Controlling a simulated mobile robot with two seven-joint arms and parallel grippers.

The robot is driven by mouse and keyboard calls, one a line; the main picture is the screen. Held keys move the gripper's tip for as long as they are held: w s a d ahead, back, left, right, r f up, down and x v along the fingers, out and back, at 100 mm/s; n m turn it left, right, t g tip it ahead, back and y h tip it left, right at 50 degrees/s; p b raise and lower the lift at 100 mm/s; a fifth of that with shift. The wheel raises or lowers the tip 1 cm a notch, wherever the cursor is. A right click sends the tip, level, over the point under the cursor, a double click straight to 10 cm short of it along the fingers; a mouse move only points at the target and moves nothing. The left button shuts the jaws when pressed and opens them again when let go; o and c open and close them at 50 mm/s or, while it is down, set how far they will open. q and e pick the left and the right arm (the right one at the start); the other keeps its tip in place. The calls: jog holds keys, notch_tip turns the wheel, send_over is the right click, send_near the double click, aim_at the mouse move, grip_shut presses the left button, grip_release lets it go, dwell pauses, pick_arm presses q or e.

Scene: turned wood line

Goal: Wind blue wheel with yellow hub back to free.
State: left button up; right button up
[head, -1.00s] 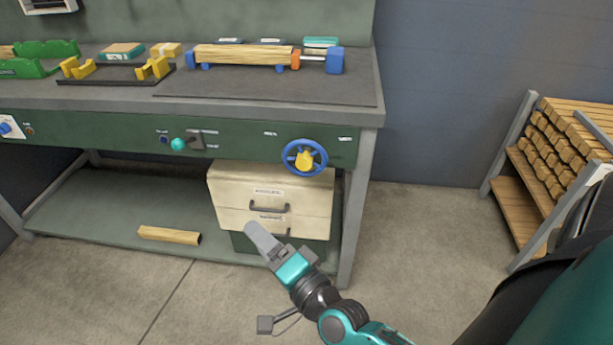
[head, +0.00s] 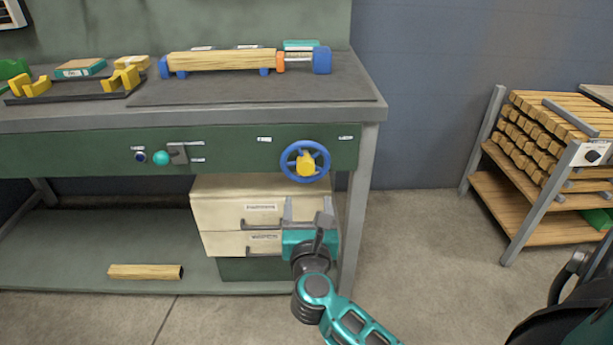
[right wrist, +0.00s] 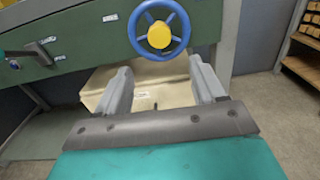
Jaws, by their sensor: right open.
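The blue wheel (head: 305,161) with its yellow hub (head: 306,164) is mounted on the green front panel of the bench, near its right end. Small white labels (head: 264,139) sit on the panel to its upper left and upper right; their text is too small to read. My right gripper (head: 306,212) is open and empty, below the wheel and in front of the cream drawers. In the right wrist view the wheel (right wrist: 159,29) shows beyond and above the two spread fingers (right wrist: 164,88), apart from them. My left gripper is not in view.
A wooden beam (head: 222,60) lies in blue supports on the bench top. A teal knob (head: 161,158) and grey lever are left on the panel. Cream drawers (head: 215,209) stand under the bench. A rack of wood (head: 545,128) stands right; the floor between is clear.

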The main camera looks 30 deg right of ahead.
aim_at(306, 170)
jog(key=b+x, duration=0.1)
jog(key=x, duration=0.8)
jog(key=shift+w+d, duration=0.15)
jog(key=shift+w, duration=0.25)
jog(key=shift+w+d, duration=0.35)
jog(key=shift+w, duration=0.25)
jog(key=shift+c, duration=0.2)
